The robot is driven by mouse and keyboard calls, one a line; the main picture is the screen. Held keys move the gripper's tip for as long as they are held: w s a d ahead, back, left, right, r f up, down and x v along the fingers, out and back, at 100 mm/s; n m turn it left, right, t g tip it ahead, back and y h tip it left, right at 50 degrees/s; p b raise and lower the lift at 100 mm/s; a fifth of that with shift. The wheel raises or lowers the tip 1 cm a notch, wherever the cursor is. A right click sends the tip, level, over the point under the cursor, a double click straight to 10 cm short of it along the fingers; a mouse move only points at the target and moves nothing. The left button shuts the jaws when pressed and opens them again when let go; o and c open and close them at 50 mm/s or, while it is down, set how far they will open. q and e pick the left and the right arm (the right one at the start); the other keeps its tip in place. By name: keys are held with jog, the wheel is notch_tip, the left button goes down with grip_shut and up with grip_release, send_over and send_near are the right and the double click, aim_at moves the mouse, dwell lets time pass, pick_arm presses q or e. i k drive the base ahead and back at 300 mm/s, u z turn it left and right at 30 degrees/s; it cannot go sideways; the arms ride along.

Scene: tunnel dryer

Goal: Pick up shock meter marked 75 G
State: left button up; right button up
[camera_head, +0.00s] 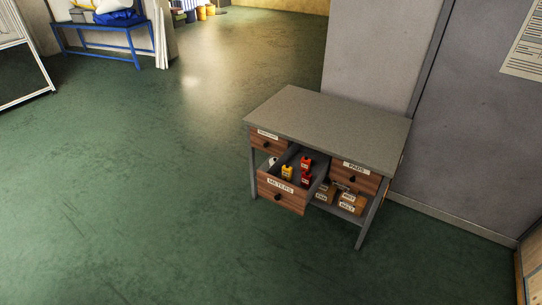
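A small grey desk (330,125) stands right of centre in the head view. Its lower left drawer (292,204), labelled METERS, is pulled open. Inside are a yellow meter (287,173), an orange-red meter (306,163) and a dark red meter (306,179). A whitish item (272,161) shows partly at the drawer's left side. Markings on the meters are too small to read, so I cannot tell which is 75 G. Neither of my grippers is in view.
A PADS drawer (347,183) is at the desk's right, with labelled boxes (351,203) on the shelf below. A grey wall (378,55) stands behind. A blue bench (100,30) is far left. Green floor (150,180) in front and left is clear.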

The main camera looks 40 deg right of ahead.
aim_at(305, 164)
jog(key=u, duration=0.1)
jog(key=i, duration=1.9)
jog(key=z, duration=0.6)
jog(key=i, duration=1.05)
jog(key=z, duration=1.55)
jog(key=i, duration=0.8)
jog(key=z, duration=0.6)
